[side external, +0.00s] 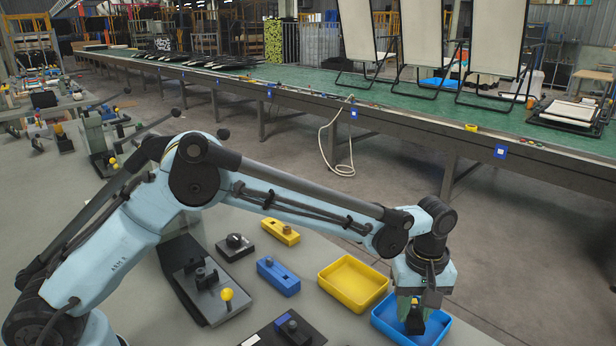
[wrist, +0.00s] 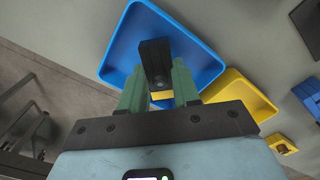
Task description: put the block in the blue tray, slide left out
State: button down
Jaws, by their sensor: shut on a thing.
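The blue tray (side external: 436,330) lies at the lower right of the side view, and in the wrist view the tray (wrist: 195,50) lies beneath my gripper (wrist: 158,88). My gripper (side external: 412,308) points down over the tray and is shut on a dark block. The block (wrist: 154,55) shows between the green fingers in the wrist view, with a yellow part near its lower end. In the side view the block (side external: 415,322) is small and dark; I cannot tell whether it touches the tray floor. No part is clearly identifiable as the slide.
A yellow tray (side external: 353,283) stands just left of the blue one. A blue fixture (side external: 278,276), a yellow fixture (side external: 281,232) and a black fixture (side external: 235,246) sit farther left. A green-topped conveyor (side external: 400,105) runs behind.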

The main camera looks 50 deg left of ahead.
jog(key=shift+f, duration=0.7)
dwell(0.5)
jog(key=c, duration=0.7)
grip_release()
jog(key=shift+c, duration=0.2)
notch_tip(320, 180, up, 11)
jog(key=shift+r, duration=0.15)
jog(key=s+a+r+m+t, duration=0.2)
jog(key=s+a+r, duration=0.15)
jog(key=a, duration=0.35)
jog(key=s+a+r+m+t, duration=0.2)
jog(key=s+a+r+m, duration=0.15)
jog(key=a, duration=0.35)
jog(key=s+a+f+m+t, duration=0.3)
jog(key=s+a+f, duration=0.2)
jog(key=s+a, duration=0.3)
jog(key=s, duration=0.2)
jog(key=shift+s, duration=0.3)
